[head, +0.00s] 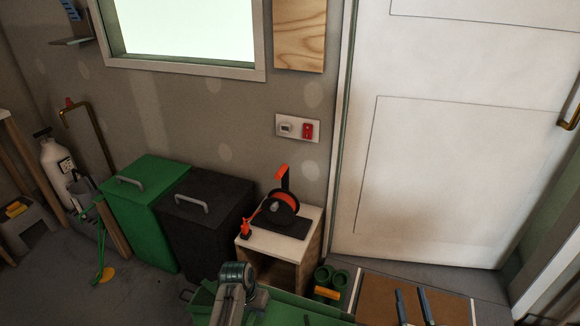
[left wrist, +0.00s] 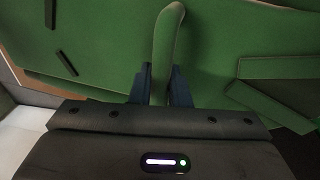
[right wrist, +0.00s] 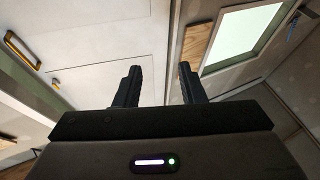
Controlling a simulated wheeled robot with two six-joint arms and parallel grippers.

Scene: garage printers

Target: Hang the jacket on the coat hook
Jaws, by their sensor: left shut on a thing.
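My left gripper (left wrist: 157,88) is shut on a narrow upright green piece (left wrist: 166,45) in the left wrist view. It appears to be part of the green jacket (left wrist: 105,70), whose broad panels with small dark bars fill that view. In the head view, my left arm stands at the bottom centre; flat green material (head: 290,312) beside it looks like the jacket, mostly cut off. My right gripper (head: 412,306) is open and empty at the lower right of the head view; its fingers (right wrist: 157,85) are apart in the right wrist view. I cannot make out a coat hook for certain.
A black bin (head: 205,220) and a green bin (head: 145,210) stand along the wall. A white door (head: 450,130) is at the right.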

